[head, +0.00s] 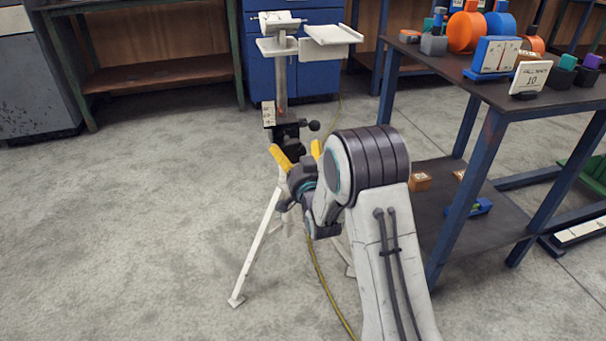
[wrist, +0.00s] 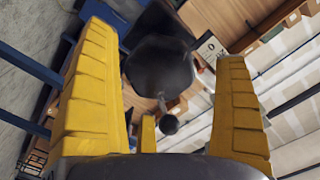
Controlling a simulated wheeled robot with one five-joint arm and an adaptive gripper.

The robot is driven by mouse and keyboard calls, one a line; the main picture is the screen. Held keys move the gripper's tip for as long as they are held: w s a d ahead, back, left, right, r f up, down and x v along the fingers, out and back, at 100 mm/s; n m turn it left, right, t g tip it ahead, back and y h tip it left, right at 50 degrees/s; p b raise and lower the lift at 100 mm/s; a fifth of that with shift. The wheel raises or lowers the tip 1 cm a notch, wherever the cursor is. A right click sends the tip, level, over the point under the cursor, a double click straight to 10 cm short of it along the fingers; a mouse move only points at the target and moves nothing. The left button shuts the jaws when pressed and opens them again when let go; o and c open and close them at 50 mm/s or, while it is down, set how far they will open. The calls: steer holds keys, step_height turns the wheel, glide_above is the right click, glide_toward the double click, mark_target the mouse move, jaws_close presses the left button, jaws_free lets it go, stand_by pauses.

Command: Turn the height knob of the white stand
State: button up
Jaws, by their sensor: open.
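The white stand (head: 281,82) stands upright on splayed tripod legs, with a white top plate and side tray. A black collar (head: 284,131) sits on its column, with a small black ball on a short rod (head: 314,126) at its right. In the wrist view a dark, many-sided knob-like part (wrist: 160,70) lies between my fingers, with the ball (wrist: 169,124) below it; I cannot tell which is the height knob. My gripper (head: 296,149) is open, its yellow fingers just below the collar in the head view. The wrist view shows the open gripper (wrist: 166,48) with gaps beside the dark part.
A dark workbench (head: 489,88) with blue legs stands close on the right, holding blocks, orange rounds and a small sign. A blue cabinet (head: 262,55) is behind the stand. A yellow cable (head: 320,270) runs along the floor. The floor at left is clear.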

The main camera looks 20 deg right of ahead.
steer(key=s, duration=1)
steer(key=shift+r, duration=0.1)
stand_by(0.3)
steer(key=s+r+n+g+p, duration=0.1)
steer(key=s+r+g+p, duration=0.2)
steer(key=r+p, duration=0.7)
steer(key=s+r+n+g+p, duration=0.2)
steer(key=s+r+g+p, duration=0.15)
steer(key=r+p, duration=0.65)
steer(key=s+r+n+g+p, duration=0.3)
steer(key=s+r+g+p, duration=0.5)
steer(key=s+r+p, duration=1.4)
steer(key=shift+s+r+n, duration=0.3)
steer(key=shift+s+r, duration=0.05)
steer(key=shift+s, duration=1.5)
